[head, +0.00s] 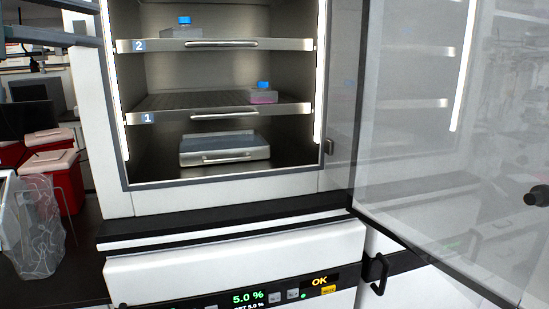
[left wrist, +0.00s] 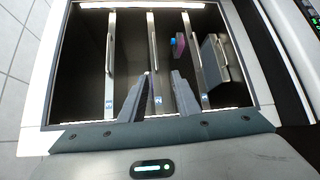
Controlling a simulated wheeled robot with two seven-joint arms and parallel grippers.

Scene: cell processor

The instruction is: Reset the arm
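My left gripper (head: 97,24) shows at the upper left edge of the head view, its two grey fingers one above the other and pointing right. In the left wrist view its fingers (left wrist: 161,76) stand apart with nothing between them, outside the open incubator, in front of the shelf marked 2 (left wrist: 152,40). The incubator (head: 119,160) holds a clear blue-capped flask (head: 183,31) on shelf 2. Another blue-capped flask with pink liquid (head: 263,97) is on shelf 1 and also shows in the left wrist view (left wrist: 179,46). My right gripper is in neither view.
The glass door (head: 440,150) stands open at the right. A tray with a handle (head: 225,148) sits at the incubator's bottom. A control panel (head: 245,297) is below. Red bins with white lids (head: 68,185) and a clear bag (head: 32,225) are at the left.

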